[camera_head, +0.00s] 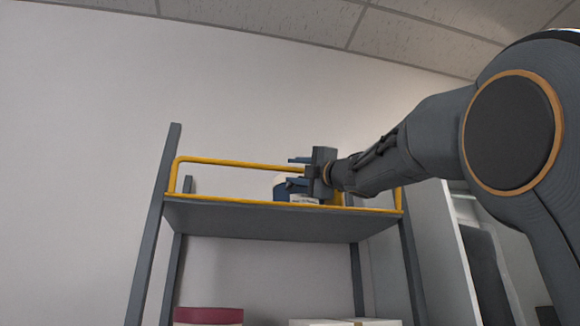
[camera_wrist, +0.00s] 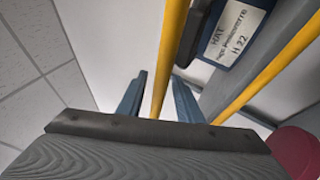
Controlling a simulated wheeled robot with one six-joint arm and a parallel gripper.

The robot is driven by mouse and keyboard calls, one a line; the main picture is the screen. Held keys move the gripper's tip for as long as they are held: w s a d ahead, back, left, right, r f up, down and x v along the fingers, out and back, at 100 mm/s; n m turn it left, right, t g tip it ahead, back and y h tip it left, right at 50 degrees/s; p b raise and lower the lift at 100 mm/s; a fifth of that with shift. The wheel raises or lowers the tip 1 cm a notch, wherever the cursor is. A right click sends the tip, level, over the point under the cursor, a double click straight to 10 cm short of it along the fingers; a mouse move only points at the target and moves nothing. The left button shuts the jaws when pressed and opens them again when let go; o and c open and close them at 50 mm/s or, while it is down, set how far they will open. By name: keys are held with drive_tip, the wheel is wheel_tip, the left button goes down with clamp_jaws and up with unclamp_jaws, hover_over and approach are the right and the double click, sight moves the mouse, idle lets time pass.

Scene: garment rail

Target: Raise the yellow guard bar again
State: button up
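The yellow guard bar (camera_head: 235,164) stands above the shelf (camera_head: 260,222), with a bent left corner and an upright at each end. A second yellow strip runs along the shelf's front edge. My gripper (camera_head: 290,171) is at the bar's right-hand part, its fingers above and below it. In the wrist view the bar (camera_wrist: 170,50) passes between the two spread fingers of my gripper (camera_wrist: 159,85), with gaps showing on both sides. My arm and gripper hide the bar's right part. I cannot tell whether any finger touches it.
A dark blue item (camera_head: 279,186) with a white label sits on the shelf behind my gripper; its label (camera_wrist: 237,30) reads HAT and H 22. Below are a maroon round box (camera_head: 208,316) and pale boxes (camera_head: 345,322). Grey rack posts (camera_head: 152,230) flank the shelf.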

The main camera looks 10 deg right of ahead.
drive_tip(key=shift+p+x, duration=0.55)
drive_tip(key=shift+x, duration=0.85)
clamp_jaws()
